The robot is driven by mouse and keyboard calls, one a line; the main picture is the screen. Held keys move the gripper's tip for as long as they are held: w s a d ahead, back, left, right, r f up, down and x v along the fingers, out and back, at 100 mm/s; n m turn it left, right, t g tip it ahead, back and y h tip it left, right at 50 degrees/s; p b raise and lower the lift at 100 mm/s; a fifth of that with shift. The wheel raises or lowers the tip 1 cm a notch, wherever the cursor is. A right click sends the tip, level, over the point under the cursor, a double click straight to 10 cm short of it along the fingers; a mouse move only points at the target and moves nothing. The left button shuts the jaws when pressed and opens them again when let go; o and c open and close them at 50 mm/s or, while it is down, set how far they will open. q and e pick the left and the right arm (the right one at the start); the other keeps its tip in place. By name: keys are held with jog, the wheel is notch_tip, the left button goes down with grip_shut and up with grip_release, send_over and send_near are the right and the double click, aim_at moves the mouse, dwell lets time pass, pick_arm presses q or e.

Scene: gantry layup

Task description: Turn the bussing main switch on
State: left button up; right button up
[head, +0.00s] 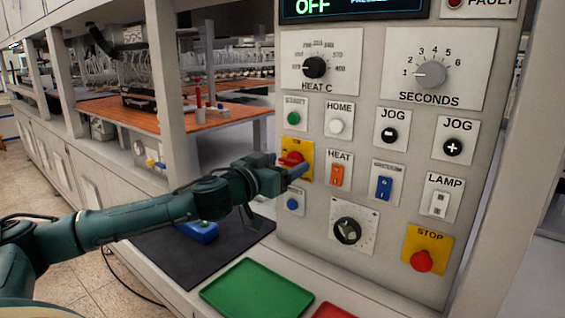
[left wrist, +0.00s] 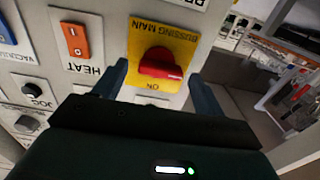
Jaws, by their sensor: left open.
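The bussing main switch is a red rotary knob (head: 291,158) on a yellow plate (head: 307,150) at the left side of the grey control panel. In the left wrist view the red knob (left wrist: 160,64) sits on its yellow plate (left wrist: 146,38), with its lettering upside down and "ON" near the lower edge. My left gripper (head: 297,170) is open at the plate, partly covering it in the head view. In the left wrist view its two fingers (left wrist: 158,72) stand either side of the knob, with visible gaps. My right gripper is not in view.
An orange heat rocker (head: 337,175) and a blue rocker (head: 384,187) lie right of the switch. A blue button (head: 292,204) is below. The red stop button (head: 421,261) is lower right. A display (head: 315,8) reads "OFF". A green tray (head: 257,292) lies below the panel.

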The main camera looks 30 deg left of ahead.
pick_arm(q)
jog(key=c, duration=1)
